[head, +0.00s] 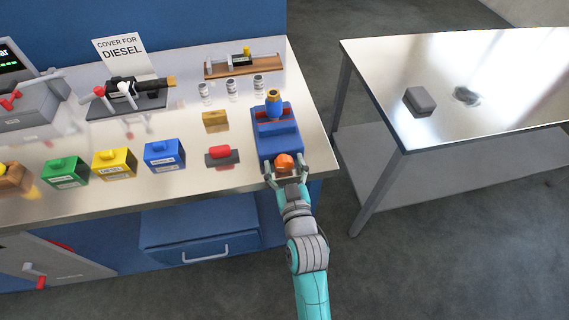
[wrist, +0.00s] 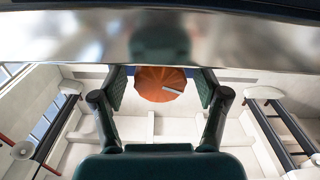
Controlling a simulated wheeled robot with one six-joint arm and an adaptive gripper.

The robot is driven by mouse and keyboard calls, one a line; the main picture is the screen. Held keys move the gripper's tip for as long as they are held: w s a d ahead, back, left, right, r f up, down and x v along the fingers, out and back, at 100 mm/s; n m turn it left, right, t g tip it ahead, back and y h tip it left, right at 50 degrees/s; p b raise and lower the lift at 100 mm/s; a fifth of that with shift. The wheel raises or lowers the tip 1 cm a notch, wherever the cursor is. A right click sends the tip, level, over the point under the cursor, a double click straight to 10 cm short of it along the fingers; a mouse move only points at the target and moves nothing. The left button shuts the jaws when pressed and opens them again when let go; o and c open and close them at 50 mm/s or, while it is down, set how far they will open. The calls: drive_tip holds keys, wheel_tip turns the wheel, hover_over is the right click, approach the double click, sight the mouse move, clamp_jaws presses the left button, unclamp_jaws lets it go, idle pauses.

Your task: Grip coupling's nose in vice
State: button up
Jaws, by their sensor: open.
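The blue vice (head: 278,143) stands at the right end of the bench. A brass-and-dark piece, seemingly the coupling (head: 273,95), stands upright at the vice's far end, by its reddish jaws. I cannot tell whether the jaws touch it, and its lower end is hidden. An orange ribbed knob (head: 284,161) sits on the vice's near end. My gripper (head: 287,174) is at this knob, its fingers open on either side. In the wrist view the knob (wrist: 161,84) shows between the two fingers, with a pale mark on its face. Contact is not clear.
Left of the vice are a red-and-grey block (head: 221,154), a brass block (head: 215,121) and blue, yellow and green boxes (head: 165,154). Several small bottles (head: 231,87) stand behind. A second metal table (head: 470,110) is at right, across a floor gap.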

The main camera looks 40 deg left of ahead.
drive_tip(key=c, duration=1.2)
drive_tip(key=shift+o, duration=0.2)
drive_tip(key=shift+m, duration=2.2)
drive_tip(key=o, duration=1.2)
drive_tip(key=shift+c, duration=0.2)
drive_tip(key=shift+d, duration=0.1)
drive_tip(key=v, duration=1.2)
